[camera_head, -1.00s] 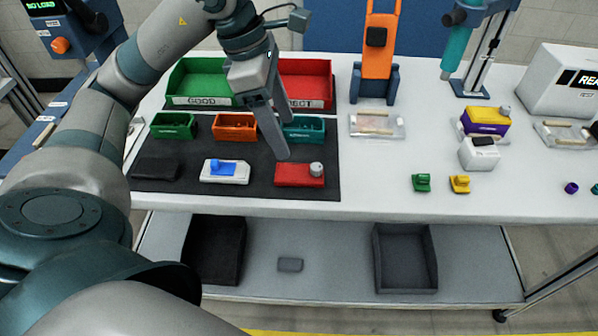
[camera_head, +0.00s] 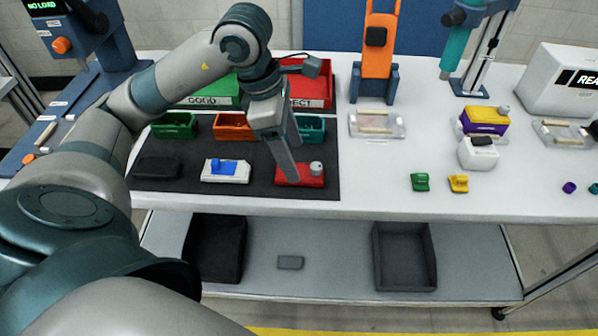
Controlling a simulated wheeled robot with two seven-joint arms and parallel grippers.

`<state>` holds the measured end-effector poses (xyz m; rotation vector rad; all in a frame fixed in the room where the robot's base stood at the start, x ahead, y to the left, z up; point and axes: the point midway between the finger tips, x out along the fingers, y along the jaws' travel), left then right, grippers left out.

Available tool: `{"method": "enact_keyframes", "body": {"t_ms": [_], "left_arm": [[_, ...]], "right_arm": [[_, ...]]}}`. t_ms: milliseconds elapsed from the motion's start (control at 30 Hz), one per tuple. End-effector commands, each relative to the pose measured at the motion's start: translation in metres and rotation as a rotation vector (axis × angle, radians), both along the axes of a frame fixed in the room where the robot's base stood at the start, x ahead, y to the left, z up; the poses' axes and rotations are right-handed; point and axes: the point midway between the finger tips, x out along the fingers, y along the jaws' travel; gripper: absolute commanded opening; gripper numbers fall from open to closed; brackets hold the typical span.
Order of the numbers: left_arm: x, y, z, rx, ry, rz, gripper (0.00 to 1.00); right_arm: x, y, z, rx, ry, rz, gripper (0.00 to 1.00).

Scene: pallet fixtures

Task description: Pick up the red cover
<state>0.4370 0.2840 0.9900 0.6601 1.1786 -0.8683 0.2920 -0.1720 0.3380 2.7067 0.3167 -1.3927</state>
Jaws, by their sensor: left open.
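The red cover (camera_head: 311,181) lies on the dark mat (camera_head: 255,188) near the table's front edge, with a round grey-white knob at its right end. My left gripper (camera_head: 293,167) points down at the cover's left part, with its jaws open. One finger overlaps the left half of the cover in the view and hides some of it. I cannot tell whether the finger touches the cover. My right gripper is not in view.
A white block with a blue top (camera_head: 226,171) and a black block (camera_head: 157,167) lie left of the cover. Small green (camera_head: 174,125), orange (camera_head: 231,120) and teal (camera_head: 311,128) bins stand behind. A red bin (camera_head: 318,88) is farther back. The table right of the mat has free room.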

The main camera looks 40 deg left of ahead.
Motion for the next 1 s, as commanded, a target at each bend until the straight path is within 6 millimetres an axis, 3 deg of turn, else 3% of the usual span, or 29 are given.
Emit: {"method": "enact_keyframes", "body": {"t_ms": [300,533,1000], "left_arm": [[0.005,0.001,-0.026,-0.001,0.005,0.001,0.64],[0.009,-0.004,-0.047,-0.001,0.002,0.000,0.64],[0.010,-0.004,-0.049,0.000,0.000,0.001,0.64]], "right_arm": [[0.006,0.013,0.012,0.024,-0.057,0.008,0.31],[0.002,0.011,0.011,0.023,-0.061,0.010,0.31],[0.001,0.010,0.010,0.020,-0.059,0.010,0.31]]}}
